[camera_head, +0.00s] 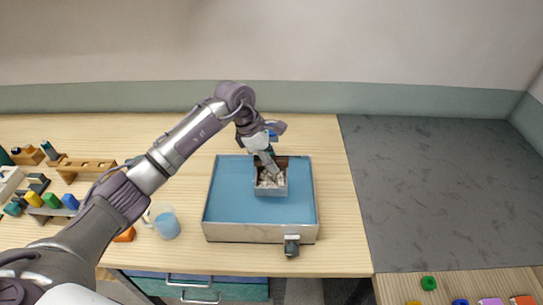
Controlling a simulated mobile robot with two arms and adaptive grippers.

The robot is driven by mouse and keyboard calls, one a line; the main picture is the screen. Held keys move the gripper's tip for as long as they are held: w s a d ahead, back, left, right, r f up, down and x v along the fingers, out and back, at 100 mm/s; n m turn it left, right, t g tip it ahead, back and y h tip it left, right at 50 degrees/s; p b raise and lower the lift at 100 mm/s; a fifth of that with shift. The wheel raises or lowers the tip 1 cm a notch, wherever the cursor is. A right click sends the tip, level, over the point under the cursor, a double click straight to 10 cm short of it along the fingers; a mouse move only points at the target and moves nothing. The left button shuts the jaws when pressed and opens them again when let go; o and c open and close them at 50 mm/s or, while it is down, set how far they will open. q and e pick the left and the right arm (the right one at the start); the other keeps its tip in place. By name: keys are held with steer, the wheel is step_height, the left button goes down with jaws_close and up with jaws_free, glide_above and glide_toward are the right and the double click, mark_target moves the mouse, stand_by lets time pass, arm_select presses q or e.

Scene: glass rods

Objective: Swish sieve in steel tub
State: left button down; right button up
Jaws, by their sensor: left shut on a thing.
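The steel tub (212,232) is a wide, shallow rectangular metal box on the wooden table, with blue inside. A small square sieve (271,192) is inside the tub, towards its back right, and holds pale, jumbled pieces. My left gripper (268,165) reaches down over the sieve's back side and is shut on it. The fingertips are small and partly hidden by the gripper body. I cannot tell whether the sieve touches the tub floor. My right gripper is not in view.
A clear jug (166,222) with blue liquid stands left of the tub. Wooden racks (85,167) and coloured blocks crowd the far left. A dark valve-like fitting (291,246) sticks out at the tub's front. The dark grey surface (430,190) at right is clear.

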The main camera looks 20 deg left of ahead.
mark_target(268, 184)
arm_select(q)
step_height(268, 184, down, 3)
steer(key=shift+r+b, duration=0.2)
steer(key=shift+b, duration=0.35)
step_height(268, 184, down, 9)
steer(key=b, duration=0.8)
steer(key=shift+w+f, duration=0.1)
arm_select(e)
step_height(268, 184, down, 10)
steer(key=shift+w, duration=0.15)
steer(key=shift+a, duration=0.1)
arm_select(q)
steer(key=a, duration=0.1)
steer(key=s+a, duration=0.1)
steer(key=a, duration=0.1)
steer(key=a+b, duration=0.1)
steer(key=shift+s+a, duration=0.25)
steer(key=shift+a, duration=0.15)
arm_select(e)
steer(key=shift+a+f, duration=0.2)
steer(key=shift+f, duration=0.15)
arm_select(q)
steer(key=shift+d, duration=0.1)
